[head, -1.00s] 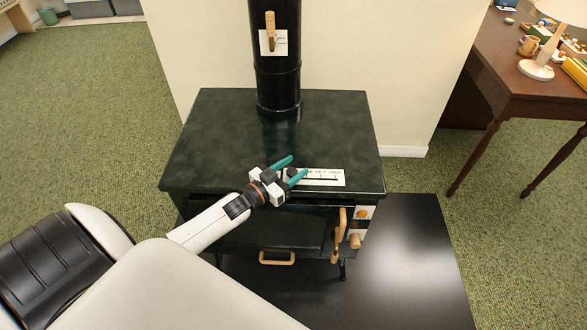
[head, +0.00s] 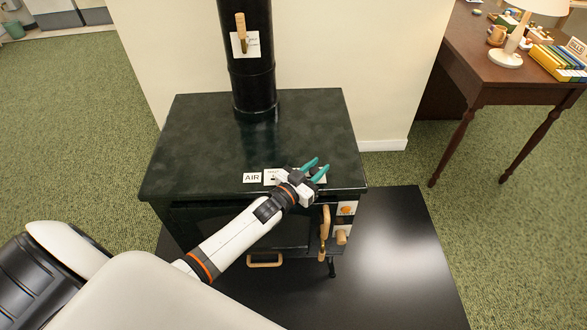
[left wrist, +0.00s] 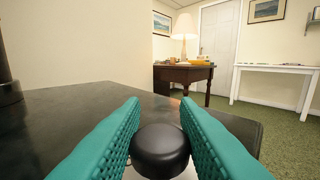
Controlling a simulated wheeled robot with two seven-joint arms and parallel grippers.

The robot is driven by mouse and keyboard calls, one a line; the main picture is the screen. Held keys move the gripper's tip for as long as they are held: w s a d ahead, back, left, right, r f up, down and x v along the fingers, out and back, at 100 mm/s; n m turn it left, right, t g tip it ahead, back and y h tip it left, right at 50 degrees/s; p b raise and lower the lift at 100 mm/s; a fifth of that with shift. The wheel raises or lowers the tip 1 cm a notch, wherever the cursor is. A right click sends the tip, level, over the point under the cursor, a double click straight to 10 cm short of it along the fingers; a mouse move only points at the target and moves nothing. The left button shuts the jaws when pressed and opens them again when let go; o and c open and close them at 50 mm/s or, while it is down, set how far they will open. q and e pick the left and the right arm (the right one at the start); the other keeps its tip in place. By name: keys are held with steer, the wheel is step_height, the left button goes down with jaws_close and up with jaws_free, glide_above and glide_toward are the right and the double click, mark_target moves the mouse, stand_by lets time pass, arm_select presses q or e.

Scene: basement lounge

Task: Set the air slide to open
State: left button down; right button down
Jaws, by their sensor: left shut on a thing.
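The air slide's round black knob (left wrist: 160,145) sits between the green fingers of my left gripper (head: 318,167) in the left wrist view, and the gripper is shut on it. The slide's white scale plate (head: 270,177) lies on the front edge of the dark green stove top. In the head view my gripper covers the middle and most of the right part of the plate and hides the knob. A white label reading AIR (head: 252,178) lies left of the plate. My right gripper is not in view.
The black stove pipe (head: 247,85) rises at the back, with a wooden-handled lever (head: 241,28) on it. Wooden handles (head: 325,222) stand out from the stove front at right. A brown desk (head: 520,80) with a lamp stands apart at right. The stove top (head: 190,140) is otherwise clear.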

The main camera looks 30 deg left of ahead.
arm_select(q)
steer(key=shift+d+f, duration=0.2)
steer(key=shift+d, duration=0.3)
steer(key=shift+f, duration=0.1)
steer(key=shift+s+d, duration=0.1)
steer(key=c, duration=1.5)
jaws_free()
steer(key=shift+c, duration=0.2)
steer(key=o, duration=0.4)
steer(key=shift+s+r, duration=0.1)
steer(key=shift+r, duration=0.1)
steer(key=shift+o, duration=0.2)
